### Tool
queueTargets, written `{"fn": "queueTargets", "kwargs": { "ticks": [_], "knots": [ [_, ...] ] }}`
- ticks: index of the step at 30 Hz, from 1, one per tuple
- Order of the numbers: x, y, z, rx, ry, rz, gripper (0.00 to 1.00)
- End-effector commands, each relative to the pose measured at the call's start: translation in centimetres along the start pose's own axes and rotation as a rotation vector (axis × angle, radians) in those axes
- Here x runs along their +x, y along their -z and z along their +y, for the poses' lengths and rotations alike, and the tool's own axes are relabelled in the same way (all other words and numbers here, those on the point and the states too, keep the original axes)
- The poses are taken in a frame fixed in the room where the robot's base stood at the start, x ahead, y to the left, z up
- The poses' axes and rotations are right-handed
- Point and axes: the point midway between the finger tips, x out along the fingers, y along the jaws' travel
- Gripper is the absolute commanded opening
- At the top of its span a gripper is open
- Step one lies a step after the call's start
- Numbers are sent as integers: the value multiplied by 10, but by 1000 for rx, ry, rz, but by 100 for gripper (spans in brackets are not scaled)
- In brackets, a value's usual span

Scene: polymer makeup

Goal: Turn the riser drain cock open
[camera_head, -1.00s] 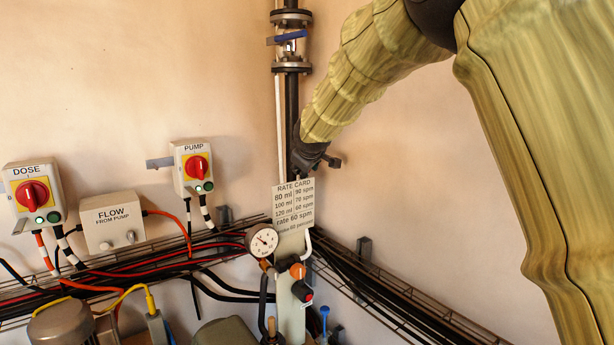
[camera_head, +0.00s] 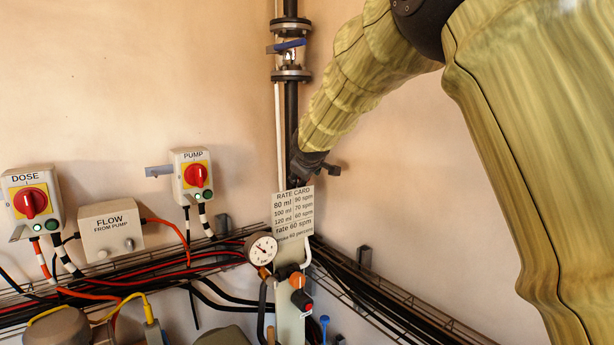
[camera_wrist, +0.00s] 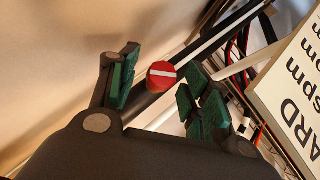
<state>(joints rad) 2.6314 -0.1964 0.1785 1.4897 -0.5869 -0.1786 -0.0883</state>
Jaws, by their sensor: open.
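In the wrist view a round red knob (camera_wrist: 162,76) with a white bar across its face shows between the fingers; it looks like the riser drain cock. My gripper (camera_wrist: 160,64) is open, with green-padded fingers apart on either side of the knob. I cannot tell how deep the knob sits between them. In the head view my gripper (camera_head: 303,165) is a dark shape at the riser pipe (camera_head: 291,105), just above the rate card. The knob is hidden there.
The rate card (camera_head: 294,214) hangs just below my gripper and shows at the right of the wrist view (camera_wrist: 290,90). A blue-levered valve (camera_head: 288,46) sits higher on the riser. A gauge (camera_head: 261,249) and cable trays lie below. Pump (camera_head: 192,176) and dose switches (camera_head: 32,202) are left.

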Motion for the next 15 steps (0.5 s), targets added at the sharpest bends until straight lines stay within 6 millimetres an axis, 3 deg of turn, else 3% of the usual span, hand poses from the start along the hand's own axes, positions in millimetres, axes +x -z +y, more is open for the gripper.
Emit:
{"fn": "queueTargets", "kwargs": {
  "ticks": [8,15],
  "knots": [
    [-13,1,1,0,0,1,48],
    [-47,0,1,-1,-1,0,48]
  ]
}}
